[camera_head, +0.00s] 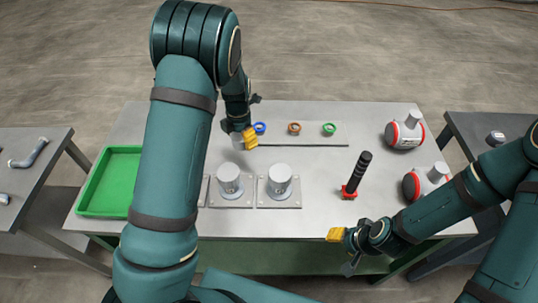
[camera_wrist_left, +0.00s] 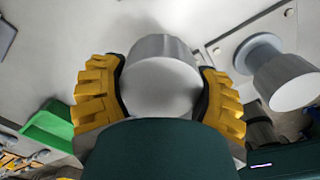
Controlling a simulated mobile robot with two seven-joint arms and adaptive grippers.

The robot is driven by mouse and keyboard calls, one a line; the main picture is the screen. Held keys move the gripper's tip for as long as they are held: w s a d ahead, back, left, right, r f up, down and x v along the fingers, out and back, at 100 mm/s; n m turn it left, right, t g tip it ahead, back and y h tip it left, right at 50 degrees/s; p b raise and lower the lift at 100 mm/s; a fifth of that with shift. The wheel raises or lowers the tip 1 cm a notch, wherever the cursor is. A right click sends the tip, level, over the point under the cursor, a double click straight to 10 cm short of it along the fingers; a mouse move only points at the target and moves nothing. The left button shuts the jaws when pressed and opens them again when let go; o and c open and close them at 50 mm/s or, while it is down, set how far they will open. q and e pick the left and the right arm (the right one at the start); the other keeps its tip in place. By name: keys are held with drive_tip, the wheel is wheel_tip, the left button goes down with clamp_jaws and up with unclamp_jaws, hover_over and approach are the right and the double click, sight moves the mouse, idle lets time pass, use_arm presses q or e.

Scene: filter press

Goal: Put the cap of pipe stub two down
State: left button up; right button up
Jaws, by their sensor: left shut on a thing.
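My left gripper (camera_head: 245,138) is above the table near the back, left of centre, with yellow fingers. In the left wrist view its fingers are shut on both sides of a grey cylindrical cap (camera_wrist_left: 164,85). In the head view the cap is mostly hidden by the gripper. A capped stub (camera_wrist_left: 288,78) shows at the right of the left wrist view. My right gripper (camera_head: 342,236) is at the table's front edge; its finger opening is unclear.
A green tray (camera_head: 84,181) lies at the left. A black-handled tool (camera_head: 358,173) stands right of the stubs. Two red-and-white vessels (camera_head: 405,132) are at the right.

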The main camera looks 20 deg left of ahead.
sight(244, 161)
use_arm(q)
wheel_tip(244, 161, down, 10)
drive_tip(key=shift+r, duration=0.1)
idle(0.4)
drive_tip(key=shift+b, duration=0.3)
drive_tip(key=shift+f, duration=0.25)
drive_tip(key=o, duration=1.1)
drive_tip(key=shift+r, duration=0.15)
wheel_tip(244, 161, up, 12)
drive_tip(key=shift+r+p, duration=0.1)
drive_tip(key=shift+p, duration=0.4)
